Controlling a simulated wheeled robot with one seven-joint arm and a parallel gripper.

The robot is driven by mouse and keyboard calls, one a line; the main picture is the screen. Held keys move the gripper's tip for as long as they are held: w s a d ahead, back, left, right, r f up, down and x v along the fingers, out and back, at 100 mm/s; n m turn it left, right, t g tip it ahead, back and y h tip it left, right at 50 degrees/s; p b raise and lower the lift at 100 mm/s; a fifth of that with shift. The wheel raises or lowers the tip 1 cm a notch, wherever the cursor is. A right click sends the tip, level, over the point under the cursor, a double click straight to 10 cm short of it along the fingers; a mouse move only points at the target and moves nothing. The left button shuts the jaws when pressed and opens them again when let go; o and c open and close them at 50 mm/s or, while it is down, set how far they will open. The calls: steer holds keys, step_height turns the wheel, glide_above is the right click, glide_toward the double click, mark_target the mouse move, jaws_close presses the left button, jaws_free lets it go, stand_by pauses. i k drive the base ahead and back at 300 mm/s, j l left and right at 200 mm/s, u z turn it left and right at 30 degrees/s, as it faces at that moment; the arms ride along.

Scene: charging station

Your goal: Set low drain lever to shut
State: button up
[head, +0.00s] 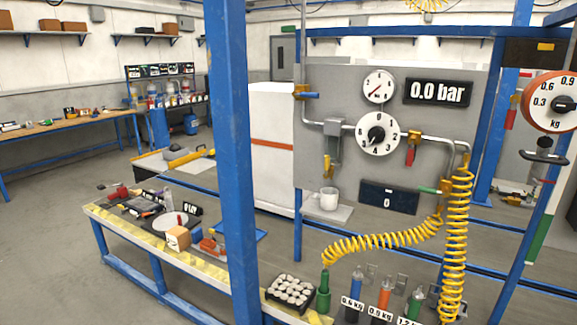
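A grey panel (345,80) at the right carries pipes, gauges and several coloured valve levers. A red-handled lever (410,156) hangs down from a brass valve right of the numbered dial. A green-handled lever (429,190) lies about level at the lower right pipe, above the yellow hose. A blue-handled lever (308,96) lies about level at the upper left pipe. A small yellow lever (327,167) hangs by the grey filter body at the lower left. I cannot tell which is the low drain lever. My gripper is not in view.
A blue post (230,150) stands in front, left of the panel. Coiled yellow hose (458,245) hangs at the right. A workbench (105,222) with tools and a rack of cylinders lies below. A white mug (328,198) sits on a small shelf.

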mark_target(327, 163)
steer(key=i+j+u, duration=0.1)
steer(key=i, duration=0.55)
steer(key=i+j+u, duration=0.1)
steer(key=i+j, duration=0.15)
steer(key=i, duration=0.4)
